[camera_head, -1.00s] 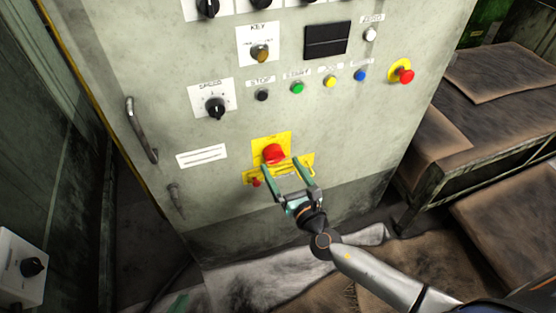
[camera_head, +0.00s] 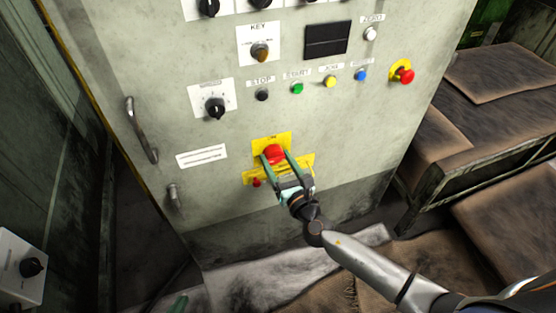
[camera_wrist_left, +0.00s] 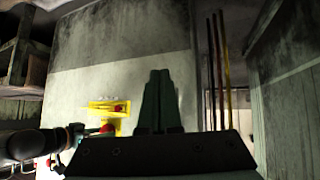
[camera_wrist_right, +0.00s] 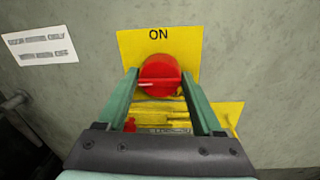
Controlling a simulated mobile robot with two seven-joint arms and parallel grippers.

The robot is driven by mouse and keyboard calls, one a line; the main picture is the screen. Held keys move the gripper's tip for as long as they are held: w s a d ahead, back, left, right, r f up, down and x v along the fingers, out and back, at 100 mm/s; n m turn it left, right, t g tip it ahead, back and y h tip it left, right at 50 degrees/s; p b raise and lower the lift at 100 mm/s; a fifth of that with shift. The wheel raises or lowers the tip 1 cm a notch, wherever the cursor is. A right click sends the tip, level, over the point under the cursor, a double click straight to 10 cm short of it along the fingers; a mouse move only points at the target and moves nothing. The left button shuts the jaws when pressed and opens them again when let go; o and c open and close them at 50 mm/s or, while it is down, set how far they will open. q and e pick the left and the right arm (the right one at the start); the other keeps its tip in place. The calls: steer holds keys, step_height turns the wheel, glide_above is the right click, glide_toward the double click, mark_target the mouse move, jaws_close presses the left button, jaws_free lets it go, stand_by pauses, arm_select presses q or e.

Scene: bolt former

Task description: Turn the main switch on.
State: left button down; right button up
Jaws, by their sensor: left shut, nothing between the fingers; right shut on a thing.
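The main switch is a red round knob (camera_head: 274,152) on a yellow plate on the grey cabinet front. In the right wrist view the knob (camera_wrist_right: 159,72) sits below the word ON, with a pale line running nearly level across it. My right gripper (camera_head: 276,157) is shut on the knob, one green finger on each side; its fingers (camera_wrist_right: 158,80) also flank it in the right wrist view. My left gripper (camera_wrist_left: 160,74) is shut and empty, apart from the cabinet. Only its green tip (camera_head: 178,304) shows low in the head view.
The cabinet (camera_head: 330,150) carries a key switch (camera_head: 260,52), a speed dial (camera_head: 215,107), coloured buttons and a red emergency stop (camera_head: 404,75). A metal handle (camera_head: 140,130) juts out at left. A white box (camera_head: 20,268) stands lower left. Brown-topped benches (camera_head: 500,100) fill the right.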

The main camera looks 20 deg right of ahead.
steer(key=shift+d, duration=0.1)
steer(key=c, duration=0.6)
